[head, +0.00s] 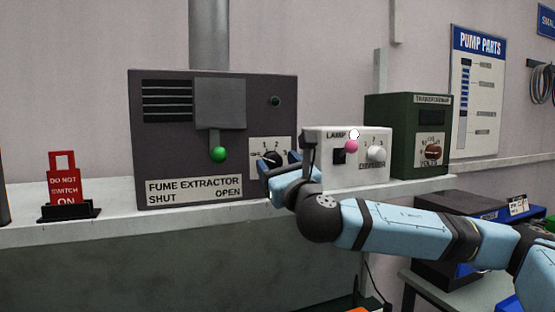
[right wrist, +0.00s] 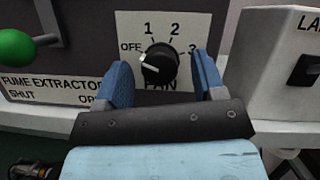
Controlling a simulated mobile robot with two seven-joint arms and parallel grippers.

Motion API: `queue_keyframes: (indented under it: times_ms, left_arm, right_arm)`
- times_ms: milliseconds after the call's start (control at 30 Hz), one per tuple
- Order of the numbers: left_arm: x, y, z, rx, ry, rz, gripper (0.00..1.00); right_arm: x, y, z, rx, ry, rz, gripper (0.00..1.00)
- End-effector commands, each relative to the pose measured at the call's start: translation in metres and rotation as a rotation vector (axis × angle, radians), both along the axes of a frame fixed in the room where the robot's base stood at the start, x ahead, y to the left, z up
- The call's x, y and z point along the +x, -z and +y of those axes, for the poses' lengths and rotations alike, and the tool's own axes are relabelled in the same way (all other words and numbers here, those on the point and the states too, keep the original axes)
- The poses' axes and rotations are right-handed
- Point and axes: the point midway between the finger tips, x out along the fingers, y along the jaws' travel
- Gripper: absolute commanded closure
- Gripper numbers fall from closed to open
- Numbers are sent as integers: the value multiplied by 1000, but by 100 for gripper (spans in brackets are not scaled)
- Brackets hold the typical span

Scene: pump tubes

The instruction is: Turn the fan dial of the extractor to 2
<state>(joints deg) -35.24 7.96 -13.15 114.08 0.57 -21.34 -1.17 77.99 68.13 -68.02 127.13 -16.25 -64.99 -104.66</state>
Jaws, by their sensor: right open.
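The fume extractor (head: 215,110) is a dark grey box on the shelf. Its fan dial (right wrist: 160,64) is a black round knob on a white plate marked OFF, 1, 2, 3. The dial's white mark points to the upper left, toward OFF. In the head view the dial (head: 271,158) shows just past my gripper. My right gripper (right wrist: 163,80) is open, with one blue finger on each side of the dial, and looks empty. From the wrist view I cannot tell whether the fingers touch the knob. My left gripper is not in view.
A green ball-ended lever (head: 219,154) stands left of the dial. A white lamp box (head: 360,172) with a pink knob is close on the right. A green transformer box (head: 407,130) stands beyond it. A red "do not switch on" tag (head: 64,187) is far left.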

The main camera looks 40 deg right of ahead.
Motion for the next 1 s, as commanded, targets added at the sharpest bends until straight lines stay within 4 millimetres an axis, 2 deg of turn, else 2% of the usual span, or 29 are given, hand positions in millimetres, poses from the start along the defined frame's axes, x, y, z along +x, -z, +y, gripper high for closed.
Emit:
queue_keyframes:
  times_ms: [333, 500, 567, 1000]
  left_arm:
    - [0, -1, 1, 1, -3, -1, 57]
    - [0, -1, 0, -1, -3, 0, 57]
    - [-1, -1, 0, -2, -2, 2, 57]
    - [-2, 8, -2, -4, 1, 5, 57]
  right_arm:
    - [4, -1, 0, 0, -1, 0, 37]
    - [4, -1, 0, 0, -1, 0, 76]
    - [4, -1, 0, 0, 0, 0, 86]
    - [4, 1, 0, 83, -1, -19, 86]
